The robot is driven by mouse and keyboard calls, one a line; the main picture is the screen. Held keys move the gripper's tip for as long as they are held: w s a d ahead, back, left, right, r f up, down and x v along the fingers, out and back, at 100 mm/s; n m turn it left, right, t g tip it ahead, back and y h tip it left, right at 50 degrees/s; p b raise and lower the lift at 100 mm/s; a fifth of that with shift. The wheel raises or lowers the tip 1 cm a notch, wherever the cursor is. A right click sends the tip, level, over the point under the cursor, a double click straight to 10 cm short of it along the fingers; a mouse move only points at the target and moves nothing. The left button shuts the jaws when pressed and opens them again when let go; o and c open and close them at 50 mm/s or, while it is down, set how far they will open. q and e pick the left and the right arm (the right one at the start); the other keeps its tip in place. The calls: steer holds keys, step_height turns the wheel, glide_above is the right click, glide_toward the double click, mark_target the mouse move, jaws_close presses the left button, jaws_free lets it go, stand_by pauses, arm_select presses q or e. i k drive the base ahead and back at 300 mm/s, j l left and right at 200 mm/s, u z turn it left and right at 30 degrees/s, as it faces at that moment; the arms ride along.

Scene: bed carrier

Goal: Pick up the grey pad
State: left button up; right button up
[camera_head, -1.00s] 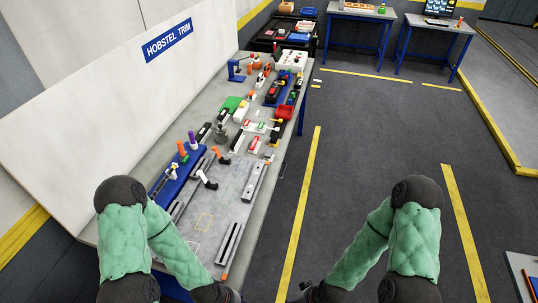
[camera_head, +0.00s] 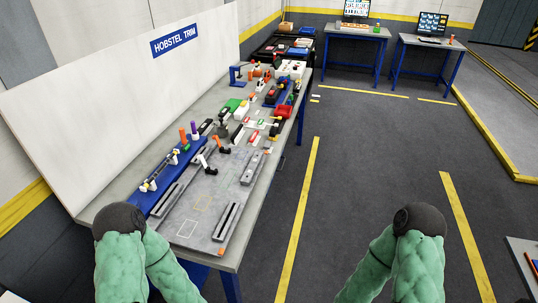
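I cannot make out for certain which item is the grey pad. A flat grey plate (camera_head: 207,200) lies on the near part of the workbench, with slotted grey bars (camera_head: 226,222) along its edges and two outlined rectangles on its surface. A dark and white clamp-like part (camera_head: 208,163) stands at its far left side. My green-sleeved arms show at the bottom left and bottom right, short of the bench's parts. Both my grippers are below the picture, so their state is hidden.
The workbench (camera_head: 240,243) carries a blue rail (camera_head: 160,190) with upright tools, a red bin (camera_head: 284,112), a green item (camera_head: 233,104) and many small parts. A white board (camera_head: 110,85) backs it. Grey floor with yellow lines lies free to the right; two desks stand far off.

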mark_target(268, 143)
steer(key=i+l, duration=0.25)
steer(key=l, duration=0.15)
steer(key=i+l+u, duration=0.1)
steer(key=i+l, duration=0.4)
steer(key=l, duration=0.3)
steer(key=i+l, duration=0.25)
steer(key=l, duration=0.15)
steer(key=i+u, duration=0.05)
